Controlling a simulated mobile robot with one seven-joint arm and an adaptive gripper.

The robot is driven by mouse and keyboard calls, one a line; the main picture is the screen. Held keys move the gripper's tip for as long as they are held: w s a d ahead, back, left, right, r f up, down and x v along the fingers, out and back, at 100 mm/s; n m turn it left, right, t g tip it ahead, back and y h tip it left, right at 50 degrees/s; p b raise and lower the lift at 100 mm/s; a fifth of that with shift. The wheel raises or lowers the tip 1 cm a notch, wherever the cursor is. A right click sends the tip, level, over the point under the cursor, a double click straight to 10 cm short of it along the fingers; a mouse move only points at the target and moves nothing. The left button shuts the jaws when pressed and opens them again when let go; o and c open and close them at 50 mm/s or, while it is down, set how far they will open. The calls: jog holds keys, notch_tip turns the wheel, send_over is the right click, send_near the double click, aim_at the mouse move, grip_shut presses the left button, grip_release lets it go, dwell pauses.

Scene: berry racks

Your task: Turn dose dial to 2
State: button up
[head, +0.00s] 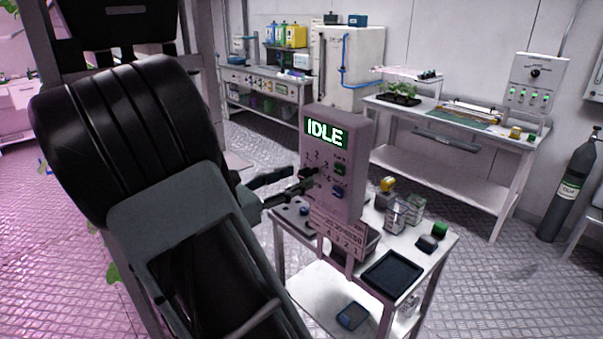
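A pale dosing box (355,140) stands on the small white cart, its screen (325,132) reading IDLE. Below the screen, small numbers ring the dose dial (308,172), a dark knob on the left of the front panel. The dial's pointer setting is too small to read. My gripper (300,179) reaches in from the left at the dial. Its dark fingers are visibly apart, with one tip left of the dial and the other just below it. I cannot tell whether either finger touches the dial. The fingers cover part of the lower panel.
Green (340,168) and blue (338,193) buttons sit right of the dial. A printed number card (338,235) hangs below the box. The cart (440,243) also holds clear containers (396,217), a black tray (392,273) and small blocks. A gas cylinder (571,190) stands at right.

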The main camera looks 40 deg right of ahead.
aim_at(301, 176)
jog(key=shift+w+d, duration=0.15)
jog(key=shift+d, duration=1.45)
jog(key=shift+c, duration=0.2)
grip_shut()
